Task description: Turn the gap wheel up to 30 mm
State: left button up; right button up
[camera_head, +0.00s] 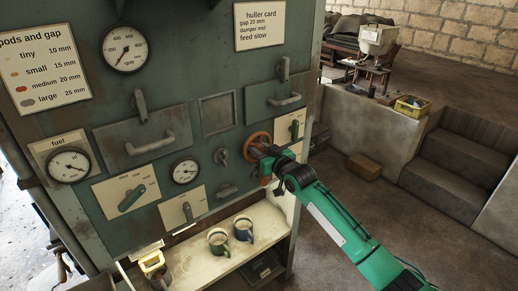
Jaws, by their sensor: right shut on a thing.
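The gap wheel appears to be the round orange-brown handwheel (252,138) on the right part of the green machine panel. My right gripper (263,152) reaches it from the lower right and is shut on its rim. The gripper and my green arm hide the wheel's lower right part. A small round gauge (185,171) sits to the left of the wheel; its reading is too small to tell. My left gripper is not in view.
Levers and handles stick out around the wheel, including a lever (221,156) just left of it. Mugs (218,240) (243,229) stand on the shelf (200,268) below. A huller card (260,25) reads gap 20 mm.

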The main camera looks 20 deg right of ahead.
jog(key=shift+f+m, duration=0.2)
jog(key=shift+m, duration=1)
jog(key=o, duration=0.7)
jog(key=shift+s, duration=0.1)
jog(key=b+v, duration=0.4)
jog(key=v, duration=0.9)
jog(key=shift+s, duration=0.3)
jog(key=shift+d+r, duration=0.1)
